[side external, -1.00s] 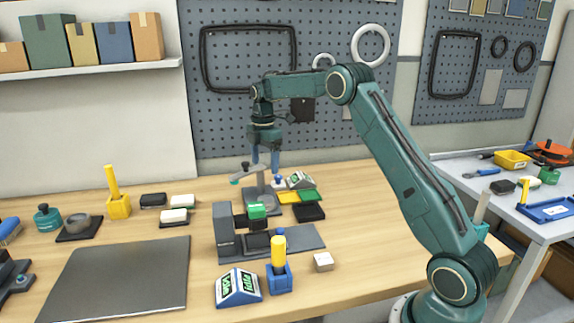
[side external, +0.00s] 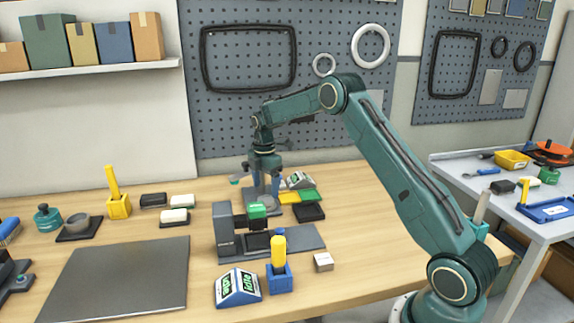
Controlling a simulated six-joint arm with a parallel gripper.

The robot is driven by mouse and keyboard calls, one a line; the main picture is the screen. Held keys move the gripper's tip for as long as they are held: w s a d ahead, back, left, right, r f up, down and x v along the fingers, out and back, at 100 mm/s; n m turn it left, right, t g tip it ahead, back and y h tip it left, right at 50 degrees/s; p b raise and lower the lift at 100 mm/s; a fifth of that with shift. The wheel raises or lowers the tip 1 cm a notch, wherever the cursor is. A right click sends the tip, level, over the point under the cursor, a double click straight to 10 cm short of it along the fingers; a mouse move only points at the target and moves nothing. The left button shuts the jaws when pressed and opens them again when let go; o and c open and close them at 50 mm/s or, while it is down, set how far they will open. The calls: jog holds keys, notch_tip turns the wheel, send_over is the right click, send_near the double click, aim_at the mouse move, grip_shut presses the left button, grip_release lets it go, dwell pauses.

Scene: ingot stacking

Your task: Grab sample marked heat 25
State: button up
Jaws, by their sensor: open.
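No "heat 25" marking is legible in the side external view, so I cannot tell which piece is that sample. A small pale block (side external: 323,262) lies alone at the front right. Dark and white blocks (side external: 183,201) lie at the left, several together.
A grey machine (side external: 226,230) with a green top part stands in front of my gripper. A blue display (side external: 238,287) and a blue holder with a yellow bottle (side external: 279,276) are at the front. Yellow, green and black trays (side external: 309,212) lie right of the stand. A dark mat (side external: 120,278) is bare.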

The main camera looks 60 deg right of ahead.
aim_at(266, 199)
jog(key=shift+f, duration=2)
jog(key=shift+c, duration=0.2)
jog(key=c, duration=1.1)
